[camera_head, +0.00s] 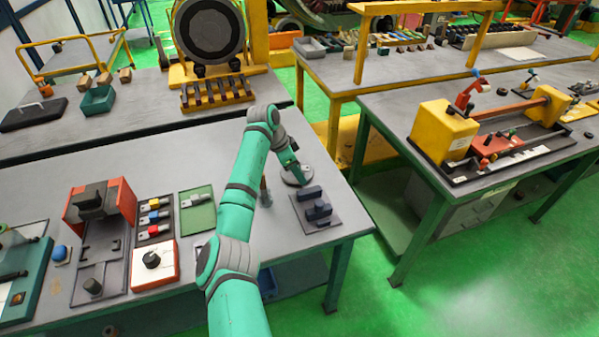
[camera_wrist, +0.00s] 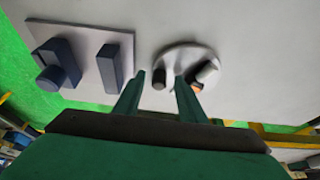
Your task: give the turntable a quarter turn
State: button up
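The turntable (camera_head: 297,178) is a small round grey disc on the table, partly behind my arm in the head view. The dark peg shows between the fingertips, and I cannot tell if anything touches. In the head view my gripper (camera_head: 297,178) is over the disc.
A grey plate (camera_head: 335,213) with dark blue blocks (camera_head: 318,207) lies close to the turntable, near the table's right edge. A green tray (camera_head: 196,212), colored parts and a red fixture (camera_head: 122,200) stand to the left. Another table with a yellow machine (camera_head: 443,130) is at right.

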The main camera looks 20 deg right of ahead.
jog(key=shift+s+d, duration=0.1)
jog(key=shift+d, duration=0.15)
grip_shut()
